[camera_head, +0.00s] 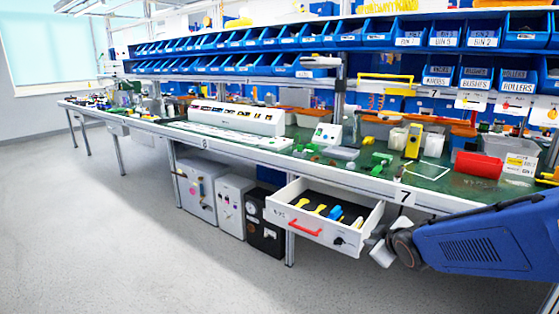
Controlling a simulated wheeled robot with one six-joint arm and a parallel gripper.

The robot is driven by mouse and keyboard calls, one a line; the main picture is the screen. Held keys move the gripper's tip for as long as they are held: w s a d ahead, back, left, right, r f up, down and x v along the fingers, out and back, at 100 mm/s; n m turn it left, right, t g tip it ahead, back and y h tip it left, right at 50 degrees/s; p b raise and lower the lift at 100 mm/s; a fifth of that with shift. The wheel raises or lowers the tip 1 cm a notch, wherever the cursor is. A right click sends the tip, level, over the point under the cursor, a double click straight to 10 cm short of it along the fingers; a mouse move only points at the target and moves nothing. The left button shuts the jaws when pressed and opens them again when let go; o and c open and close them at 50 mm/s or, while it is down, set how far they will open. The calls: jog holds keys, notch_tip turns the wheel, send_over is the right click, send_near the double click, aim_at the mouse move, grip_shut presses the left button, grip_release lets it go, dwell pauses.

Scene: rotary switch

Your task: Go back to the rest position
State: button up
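My blue arm (480,245) reaches in from the right edge, low in front of the bench. Its dark grey joint (405,246) and a small pale part (381,254) lie just right of the open drawer (345,192). A small dark knob (338,241) sits on the white drawer front, right of the red handle (305,228). I cannot tell whether it is the rotary switch. A gap shows between the knob and my arm.
The drawer juts out from under the long green-topped bench (430,172) and holds several yellow and blue tools. White and black cabinets (235,205) stand under the bench. Blue bins (408,32) line the shelves above. The grey floor (110,225) at the left is clear.

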jog(key=s+d+r+m+g, duration=0.1)
jog(key=s+m+g, duration=0.5)
jog(key=s, duration=2.3)
jog(key=r+m, duration=0.1)
jog(key=m, duration=0.2)
jog(key=shift+s+h, duration=0.25)
jog(key=shift+h, duration=0.05)
